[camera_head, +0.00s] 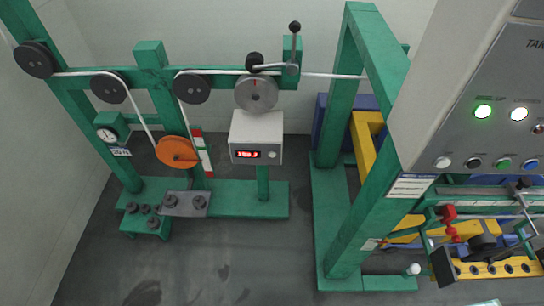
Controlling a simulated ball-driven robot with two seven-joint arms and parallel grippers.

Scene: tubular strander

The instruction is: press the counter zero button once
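The counter (256,130) is a light grey box on a green post, left of the picture's middle. Its front has a lit red display (246,154), whose digits are too small to read surely. A small round button (272,155) sits on the front to the right of the display. A grey measuring wheel (256,93) is directly above the box. Nothing covers the counter's front. Neither of my grippers shows in this view.
A white rope (330,76) runs over several dark pulleys (109,87). An orange wheel (177,152) hangs left of the counter. The green machine frame (345,230) and a grey control panel (480,110) stand to the right. Dark floor (220,260) is clear in front.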

